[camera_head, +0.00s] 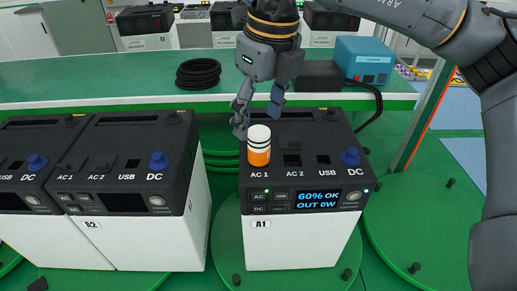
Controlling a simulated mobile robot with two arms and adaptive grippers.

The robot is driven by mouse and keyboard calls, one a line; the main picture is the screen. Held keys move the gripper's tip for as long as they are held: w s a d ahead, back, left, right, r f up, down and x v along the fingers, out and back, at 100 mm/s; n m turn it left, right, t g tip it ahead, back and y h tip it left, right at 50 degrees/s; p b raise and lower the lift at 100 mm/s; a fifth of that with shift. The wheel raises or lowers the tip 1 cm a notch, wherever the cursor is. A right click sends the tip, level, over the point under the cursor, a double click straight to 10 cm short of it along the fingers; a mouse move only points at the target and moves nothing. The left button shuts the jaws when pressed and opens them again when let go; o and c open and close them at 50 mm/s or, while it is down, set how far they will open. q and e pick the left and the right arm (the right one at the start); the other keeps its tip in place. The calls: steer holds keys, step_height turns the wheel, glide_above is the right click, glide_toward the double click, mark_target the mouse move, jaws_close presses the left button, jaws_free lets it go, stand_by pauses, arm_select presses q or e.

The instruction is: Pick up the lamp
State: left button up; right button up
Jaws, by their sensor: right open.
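The lamp (259,146) is taken to be the small orange and white cylinder. It stands upright on the top of power station A1 (315,233), just above the AC 1 label. I cannot tell whether it sits in a socket. My right gripper (258,109) is open, pointing down just behind and above the lamp. One finger is at the left of the lamp's top and the other is to the right, higher up. Whether they touch the lamp is not clear. My left gripper is not in view.
A1 stands on a green turntable (227,251), its display lit. Power station A2 (135,224) and another stand to the left. A coiled black cable (198,73), a black box (319,76) and a blue device (364,60) rest on the green bench (110,78) behind.

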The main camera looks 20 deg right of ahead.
mark_target(259, 131)
steer(key=f, duration=0.1)
steer(key=f+p, duration=0.1)
steer(key=f, duration=0.1)
steer(key=shift+w+d+f+p, duration=0.2)
steer(key=shift+w+f+p, duration=0.1)
steer(key=shift+p, duration=0.1)
steer(key=shift+a+f, duration=0.1)
steer(key=shift+f, duration=0.35)
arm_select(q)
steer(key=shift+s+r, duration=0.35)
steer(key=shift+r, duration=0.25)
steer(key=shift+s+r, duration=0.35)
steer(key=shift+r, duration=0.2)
arm_select(e)
jaws_close()
